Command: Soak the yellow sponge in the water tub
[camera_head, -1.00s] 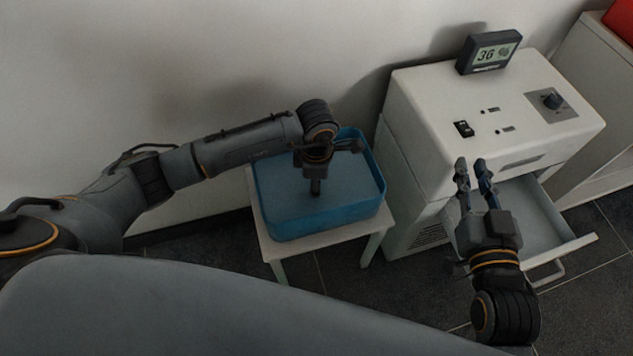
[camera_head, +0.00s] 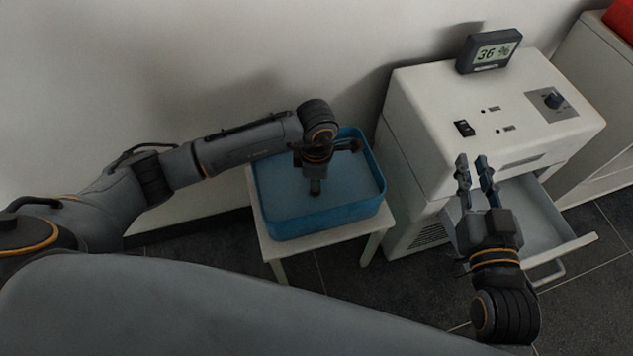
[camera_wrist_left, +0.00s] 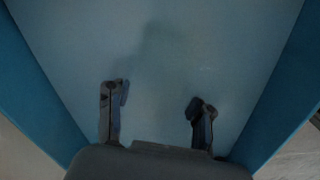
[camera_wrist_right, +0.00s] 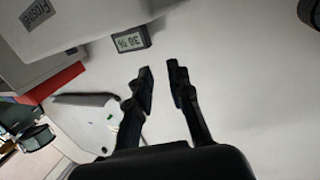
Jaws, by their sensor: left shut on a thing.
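The blue water tub (camera_head: 330,221) stands on a small pale table, with a flat bluish water surface inside. My left gripper (camera_head: 315,187) points straight down into the tub. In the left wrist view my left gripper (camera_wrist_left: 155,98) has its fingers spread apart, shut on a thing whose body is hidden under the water. No yellow of the sponge shows in any view. The tub's blue walls (camera_wrist_left: 280,108) rise on both sides there. My right gripper (camera_head: 474,165) is open and empty, in front of the white cabinet; it also shows in the right wrist view (camera_wrist_right: 158,70).
A white cabinet (camera_head: 430,110) with switches and a dial stands right of the tub. A dark display (camera_head: 489,50) sits on top of it. Its drawer (camera_head: 575,243) is pulled out, close to my right gripper. The table (camera_head: 290,246) has narrow free margins. A wall runs behind the tub.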

